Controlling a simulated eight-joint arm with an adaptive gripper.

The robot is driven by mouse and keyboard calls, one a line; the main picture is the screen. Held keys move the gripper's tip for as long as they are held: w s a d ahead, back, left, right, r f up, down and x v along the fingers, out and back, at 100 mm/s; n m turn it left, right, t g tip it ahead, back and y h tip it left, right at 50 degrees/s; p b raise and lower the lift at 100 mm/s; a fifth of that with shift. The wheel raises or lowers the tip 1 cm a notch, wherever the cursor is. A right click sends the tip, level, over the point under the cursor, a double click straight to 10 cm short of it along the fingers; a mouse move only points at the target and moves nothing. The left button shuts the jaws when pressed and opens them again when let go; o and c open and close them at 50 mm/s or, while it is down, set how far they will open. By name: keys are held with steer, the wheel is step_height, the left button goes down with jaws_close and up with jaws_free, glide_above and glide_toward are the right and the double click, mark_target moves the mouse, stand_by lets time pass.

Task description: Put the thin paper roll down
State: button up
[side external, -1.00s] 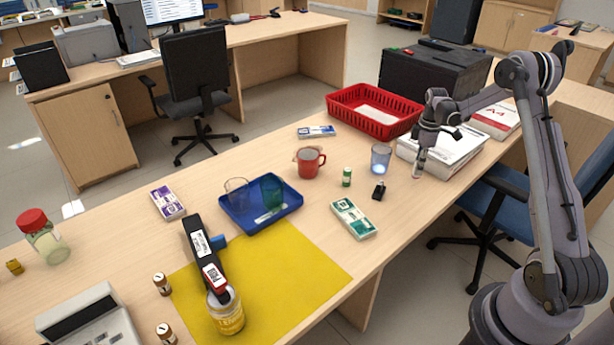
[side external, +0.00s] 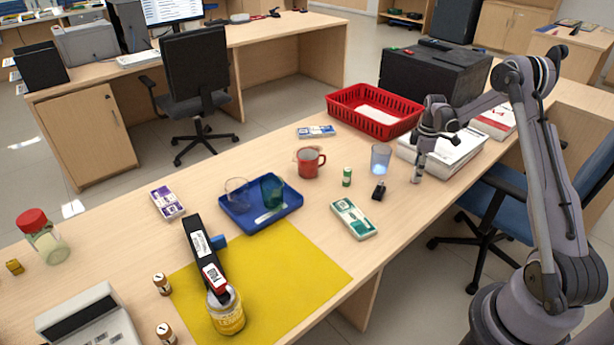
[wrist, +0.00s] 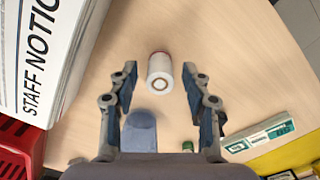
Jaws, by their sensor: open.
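The thin paper roll (wrist: 158,66) is white with a brownish core. In the wrist view it stands with its round end toward the camera, between the two fingers of my gripper (wrist: 160,74), with a gap on each side. My gripper is open around it. In the side view the roll (side external: 417,175) shows upright at the counter surface, just below my gripper (side external: 423,150), whose fingers are small and hard to make out there.
A stack of papers (side external: 450,150) and a red basket (side external: 375,132) stand close behind. A blue glass (side external: 381,160), a black stamp-like item (side external: 379,191) and a green-capped cylinder (side external: 347,177) are to the left. The counter (side external: 405,205) in front is clear.

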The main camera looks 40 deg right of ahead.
step_height(320, 180, up, 12)
steer(key=a+r+m+t, duration=0.1)
steer(key=a+r, duration=0.5)
steer(key=a, duration=0.3)
steer(key=s+a+r+m+t+h, duration=0.15)
steer(key=a+r, duration=0.35)
steer(key=a, duration=0.7)
steer(key=s+a+f+m+t+y, duration=0.1)
steer(key=s+a+m+t, duration=0.3)
steer(key=s+a, duration=0.7)
steer(key=a+f, duration=0.1)
steer(key=a, duration=0.3)
steer(key=shift+f+t, duration=0.35)
